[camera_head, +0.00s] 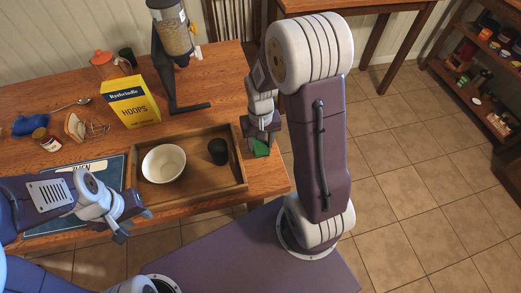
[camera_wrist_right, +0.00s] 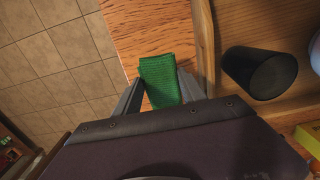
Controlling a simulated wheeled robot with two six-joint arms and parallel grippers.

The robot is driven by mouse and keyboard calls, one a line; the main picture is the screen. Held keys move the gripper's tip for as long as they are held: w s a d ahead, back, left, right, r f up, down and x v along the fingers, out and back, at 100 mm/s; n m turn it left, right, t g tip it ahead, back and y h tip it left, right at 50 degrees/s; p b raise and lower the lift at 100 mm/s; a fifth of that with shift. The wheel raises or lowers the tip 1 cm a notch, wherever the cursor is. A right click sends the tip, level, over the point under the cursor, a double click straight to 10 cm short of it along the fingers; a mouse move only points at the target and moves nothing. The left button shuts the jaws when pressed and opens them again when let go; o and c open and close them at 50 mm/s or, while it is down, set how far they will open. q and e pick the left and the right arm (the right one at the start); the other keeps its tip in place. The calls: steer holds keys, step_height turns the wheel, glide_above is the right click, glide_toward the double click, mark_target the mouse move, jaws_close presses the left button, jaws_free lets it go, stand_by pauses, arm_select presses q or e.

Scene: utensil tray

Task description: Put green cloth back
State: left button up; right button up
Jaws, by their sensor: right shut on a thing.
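The green cloth (camera_head: 261,148) is a small folded piece just right of the wooden tray (camera_head: 205,181), over the table's right end. In the right wrist view the cloth (camera_wrist_right: 160,76) stands between the two fingers of my right gripper (camera_wrist_right: 160,90), which is shut on it. I cannot tell whether the cloth touches the table. The right gripper (camera_head: 262,140) is partly hidden by its own arm in the head view. My left gripper (camera_head: 135,227) is empty, with its fingers apart, in front of the tray's left front corner.
The tray holds a white bowl (camera_head: 164,163) and a black cup (camera_head: 218,151), which shows beside the tray wall in the wrist view (camera_wrist_right: 261,72). A yellow cereal box (camera_head: 131,102) and a dispenser (camera_head: 174,35) stand behind. A dark blue mat (camera_head: 115,172) lies left. Tiled floor (camera_head: 400,180) is right.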

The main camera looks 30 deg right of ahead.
mark_target(261, 150)
step_height(261, 150, down, 4)
steer(key=shift+s+r+b, duration=0.1)
steer(key=shift+r+b, duration=0.15)
steer(key=shift+b, duration=0.3)
steer(key=shift+f, duration=0.25)
